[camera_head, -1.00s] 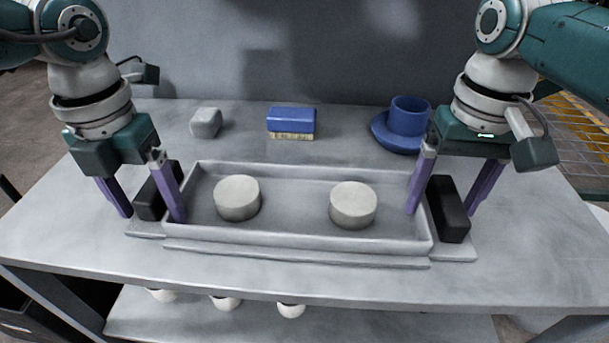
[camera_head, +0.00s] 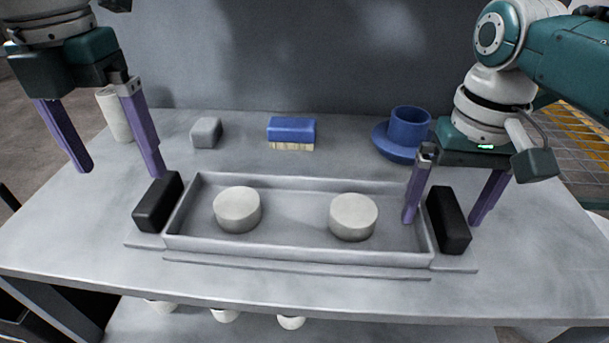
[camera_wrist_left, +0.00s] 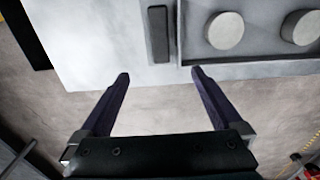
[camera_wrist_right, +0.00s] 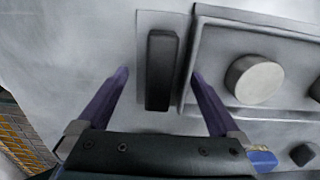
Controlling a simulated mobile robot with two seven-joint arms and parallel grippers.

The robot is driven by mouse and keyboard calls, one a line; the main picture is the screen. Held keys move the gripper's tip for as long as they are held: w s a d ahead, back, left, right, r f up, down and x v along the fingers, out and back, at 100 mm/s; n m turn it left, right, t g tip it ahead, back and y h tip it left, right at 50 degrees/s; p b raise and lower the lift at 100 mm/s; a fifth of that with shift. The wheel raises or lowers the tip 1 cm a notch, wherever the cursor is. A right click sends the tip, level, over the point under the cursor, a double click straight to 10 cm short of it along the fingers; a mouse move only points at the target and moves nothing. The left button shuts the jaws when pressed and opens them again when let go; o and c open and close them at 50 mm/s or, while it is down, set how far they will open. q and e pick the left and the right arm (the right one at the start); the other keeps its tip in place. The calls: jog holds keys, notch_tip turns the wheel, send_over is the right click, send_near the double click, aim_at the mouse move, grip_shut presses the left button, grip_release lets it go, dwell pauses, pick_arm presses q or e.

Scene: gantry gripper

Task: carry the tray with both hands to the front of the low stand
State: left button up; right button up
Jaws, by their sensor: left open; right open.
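The grey tray (camera_head: 290,252) rests on the low stand (camera_head: 145,242), a thin base plate on the table, near the table's front edge. It holds two pale round discs, a left one (camera_head: 237,208) and a right one (camera_head: 353,215). It has a black handle block at each end, left (camera_head: 158,202) and right (camera_head: 449,220). My left gripper (camera_head: 120,172) is open and empty, raised above and behind the left handle. My right gripper (camera_head: 442,218) is open, its fingers on either side of the right handle, with gaps showing in the right wrist view (camera_wrist_right: 160,75).
Behind the tray stand a grey block (camera_head: 206,132), a blue brush-like block (camera_head: 291,131) and a blue cup on a saucer (camera_head: 408,128). A white cylinder (camera_head: 115,115) stands at the back left. A wall closes the back. Several white items sit on the shelf below.

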jog(key=shift+r, duration=0.15)
pick_arm(q)
jog(key=shift+r, duration=1.25)
pick_arm(e)
notch_tip(320, 180, up, 12)
pick_arm(q)
jog(key=shift+d, duration=0.1)
